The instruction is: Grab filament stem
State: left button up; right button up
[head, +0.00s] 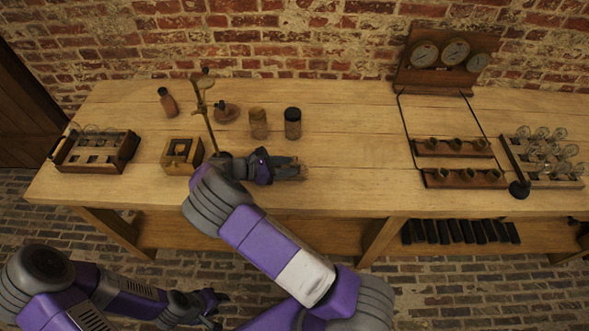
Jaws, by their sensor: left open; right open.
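I cannot clearly pick out a filament stem; any stem is too small to tell or hidden. A small wooden box (182,157) with a dark inset stands left of centre on the bench. A wooden rack (96,152) with square slots and faint clear glass pieces stands at the far left. My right gripper (298,172) is open, low over the bench's front part, right of the small box and in front of two jars. Nothing shows between its fingers. My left gripper (216,308) is open and empty, below and in front of the bench.
A brass stand (206,118) rises behind my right wrist. A brown bottle (168,103), round flask (227,112), amber jar (258,124) and dark-lidded jar (293,124) stand behind. Cup racks (466,179), gauges (447,57) and a bulb tray (545,160) are right. The bench (350,150) middle is clear.

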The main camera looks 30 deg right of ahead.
jog(key=shift+x, duration=0.9)
jog(key=shift+c, duration=0.3)
grip_shut()
jog(key=shift+r, duration=0.1)
